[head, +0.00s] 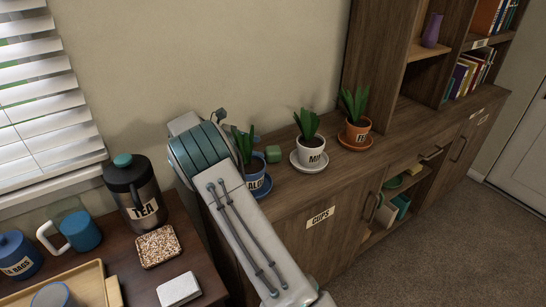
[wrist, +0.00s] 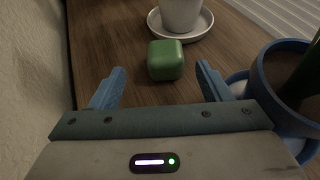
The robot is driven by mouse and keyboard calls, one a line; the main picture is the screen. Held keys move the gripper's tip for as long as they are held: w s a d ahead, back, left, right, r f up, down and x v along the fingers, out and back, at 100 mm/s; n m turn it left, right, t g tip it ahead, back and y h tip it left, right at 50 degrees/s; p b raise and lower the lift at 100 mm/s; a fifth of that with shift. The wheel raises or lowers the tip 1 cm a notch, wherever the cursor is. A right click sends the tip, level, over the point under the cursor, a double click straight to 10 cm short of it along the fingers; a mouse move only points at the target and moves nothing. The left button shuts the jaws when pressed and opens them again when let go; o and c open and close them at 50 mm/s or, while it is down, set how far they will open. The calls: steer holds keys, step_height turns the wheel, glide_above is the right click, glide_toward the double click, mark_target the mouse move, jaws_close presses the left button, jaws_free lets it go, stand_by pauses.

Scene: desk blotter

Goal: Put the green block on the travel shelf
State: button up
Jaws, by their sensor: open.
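The green block (head: 272,154) sits on the wooden cabinet top, between the blue pot and the white pot, towards the wall. In the wrist view the green block (wrist: 166,60) is just ahead of my gripper (wrist: 161,70), roughly centred between the fingertips. My gripper is open and empty, with blue fingers apart on either side. In the head view my arm hides the gripper. Shelves with books (head: 470,76) stand at the upper right; a small label (head: 480,43) there is too small to read, so I cannot tell which shelf is the travel one.
A blue pot (wrist: 285,85) stands close by the right finger. A white pot on a white saucer (wrist: 183,30) is just beyond the block. An orange pot (head: 358,131) stands farther right. The wall is close on the left in the wrist view. A purple vase (head: 432,31) occupies one shelf.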

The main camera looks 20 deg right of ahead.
mark_target(273, 153)
steer(key=x, duration=0.4)
steer(key=b+x, duration=0.1)
steer(key=x, duration=0.1)
steer(key=shift+s+a+f, duration=0.25)
steer(key=shift+s+f, duration=0.05)
steer(key=shift+f, duration=0.05)
steer(key=shift+s+d+f, duration=0.1)
steer(key=shift+d+f, duration=0.05)
steer(key=shift+d, duration=0.4)
steer(key=c, duration=1.3)
steer(key=shift+c, duration=0.2)
